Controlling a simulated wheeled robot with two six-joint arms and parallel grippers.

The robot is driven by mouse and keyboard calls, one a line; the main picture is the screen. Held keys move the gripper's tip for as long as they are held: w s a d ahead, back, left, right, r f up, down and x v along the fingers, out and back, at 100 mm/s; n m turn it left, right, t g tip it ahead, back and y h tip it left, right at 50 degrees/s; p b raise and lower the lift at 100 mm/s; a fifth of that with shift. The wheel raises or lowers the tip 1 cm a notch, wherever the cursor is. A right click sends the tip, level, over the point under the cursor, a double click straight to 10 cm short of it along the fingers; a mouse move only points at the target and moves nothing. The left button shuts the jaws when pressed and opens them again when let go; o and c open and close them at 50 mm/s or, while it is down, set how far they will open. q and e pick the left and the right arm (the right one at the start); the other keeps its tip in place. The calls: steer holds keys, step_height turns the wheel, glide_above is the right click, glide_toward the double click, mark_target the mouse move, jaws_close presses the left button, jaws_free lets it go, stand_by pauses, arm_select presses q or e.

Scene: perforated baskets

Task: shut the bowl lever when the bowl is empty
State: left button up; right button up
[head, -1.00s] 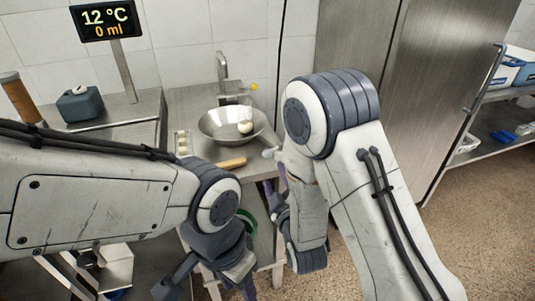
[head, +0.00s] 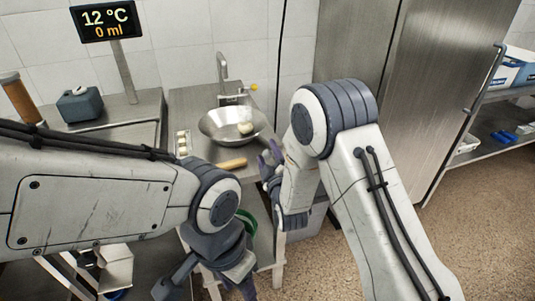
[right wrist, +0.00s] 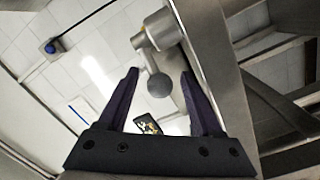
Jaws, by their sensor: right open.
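A steel bowl (head: 212,128) sits on the counter below a tap, with a small pale item (head: 246,128) in it that I cannot identify. The display (head: 107,20) reads 12 °C and 0 ml. My right gripper (head: 268,158) is at the counter's right front edge, beside the bowl. In the right wrist view its jaws (right wrist: 160,100) are open, and a lever with a round grey knob (right wrist: 159,85) shows between the fingers; contact cannot be told. My left gripper (head: 245,284) is low in front of the counter, its fingers mostly hidden.
A tap (head: 222,68) stands behind the bowl, with a yellow knob (head: 255,87) to its right. A wooden-coloured handle (head: 232,163) lies at the counter front. A steel cabinet (head: 425,80) stands right. A green item (head: 246,222) is under the counter.

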jaws_close()
steer(key=shift+a, duration=0.15)
steer(key=shift+w+a+m+h+b, duration=0.2)
steer(key=shift+m+h+b, duration=0.15)
steer(key=shift+m+h, duration=0.4)
steer(key=shift+w+a+m+h, duration=0.15)
steer(key=shift+m+h, duration=0.15)
steer(key=shift+h, duration=0.35)
steer(key=shift+w+a+m+h, duration=0.1)
steer(key=shift+m+h, duration=0.15)
steer(key=shift+h, duration=0.35)
steer(key=shift+w+a+m+h, duration=0.1)
steer(key=shift+w+m+h, duration=0.25)
steer(key=shift+m+h, duration=0.7)
steer(key=shift+w+a+m+h, duration=0.1)
steer(key=shift+w+m+h, duration=0.35)
steer(key=shift+h, duration=1)
steer(key=shift+s, duration=0.15)
